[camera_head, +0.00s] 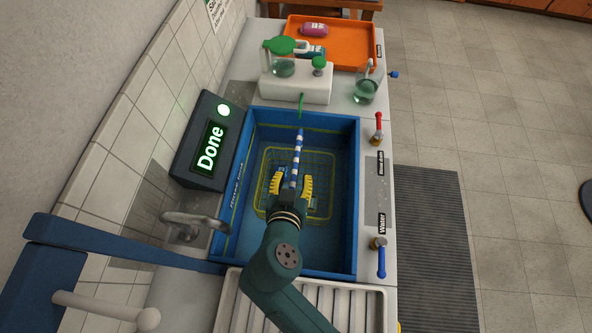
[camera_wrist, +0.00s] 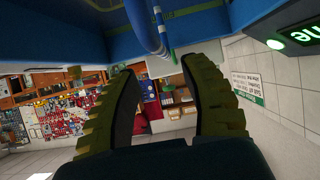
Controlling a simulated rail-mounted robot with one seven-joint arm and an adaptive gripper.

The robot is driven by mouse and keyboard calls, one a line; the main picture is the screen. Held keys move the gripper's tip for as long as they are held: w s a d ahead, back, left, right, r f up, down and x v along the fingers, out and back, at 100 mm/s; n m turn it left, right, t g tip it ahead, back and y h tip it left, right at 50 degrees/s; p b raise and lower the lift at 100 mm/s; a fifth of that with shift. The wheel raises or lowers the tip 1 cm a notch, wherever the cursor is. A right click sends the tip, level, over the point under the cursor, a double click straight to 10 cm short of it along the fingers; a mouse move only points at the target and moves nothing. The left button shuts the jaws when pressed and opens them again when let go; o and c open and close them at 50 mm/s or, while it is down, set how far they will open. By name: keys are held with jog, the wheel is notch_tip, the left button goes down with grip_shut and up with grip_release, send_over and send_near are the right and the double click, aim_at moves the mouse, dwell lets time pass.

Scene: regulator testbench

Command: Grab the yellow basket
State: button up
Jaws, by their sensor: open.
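The yellow basket (camera_head: 334,182) is a wire basket lying low inside the blue basin (camera_head: 357,200) in the head view. My gripper (camera_head: 291,182) is over the basket's middle, its yellow-padded fingers spread left and right. It is open, and nothing shows held between the fingers. My arm and gripper hide part of the basket's near side. How far the fingers are above the wires I cannot tell. In the wrist view both fingers of my gripper (camera_wrist: 160,75) stand apart; the basket does not show clearly there.
A blue-and-white striped tube (camera_head: 298,152) runs over the basin, close to my fingers. A faucet (camera_head: 195,222) and a screen reading "Done" (camera_head: 208,145) stand at left. Red (camera_head: 378,128) and blue (camera_head: 380,258) valve handles are at right. An orange tray (camera_head: 350,55) lies behind.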

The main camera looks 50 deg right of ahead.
aim_at(295, 161)
jog(key=x, duration=0.8)
jog(key=shift+w+d, duration=0.1)
jog(key=shift+w, duration=0.05)
grip_shut()
jog(key=shift+r, duration=0.3)
